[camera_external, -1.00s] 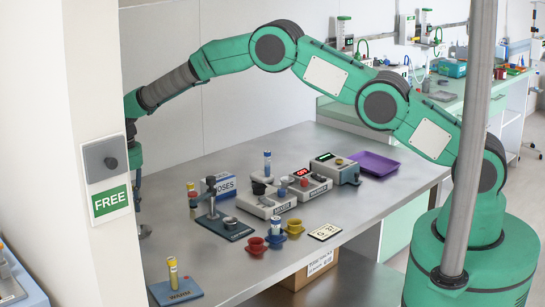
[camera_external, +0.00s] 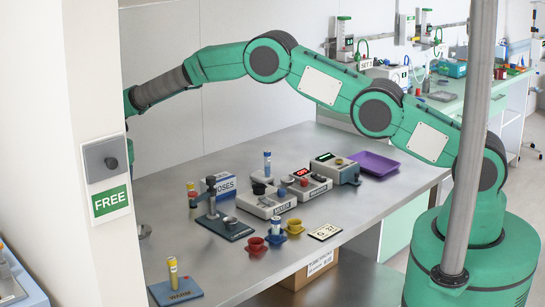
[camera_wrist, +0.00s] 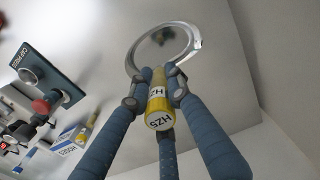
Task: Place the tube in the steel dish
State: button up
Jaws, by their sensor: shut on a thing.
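A yellow tube (camera_wrist: 158,118) with a white label and black letters is held between the fingers of my gripper (camera_wrist: 157,80) in the wrist view. The gripper is shut on it. The steel dish (camera_wrist: 194,42), a round shallow shiny dish, lies just beyond the fingertips, and the tube's far end points toward it. I cannot tell the height of the tube over the dish. The pillar hides my gripper and the tube there.
A stand with a dark base (camera_external: 224,228) is near the dish. Another yellow tube (camera_external: 172,270) stands on the blue WARM pad (camera_external: 184,294). Red (camera_external: 257,246) and yellow cups, devices and a purple tray (camera_external: 375,163) are farther right. The pillar (camera_external: 90,235) blocks the left.

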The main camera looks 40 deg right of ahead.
jog(key=shift+f+b, duration=1.45)
jog(key=shift+f, duration=3.9)
jog(key=o, duration=1)
jog(key=shift+c, duration=0.2)
jog(key=shift+r+p, duration=0.85)
jog(key=shift+r, duration=2.6)
jog(key=shift+r, duration=0.1)
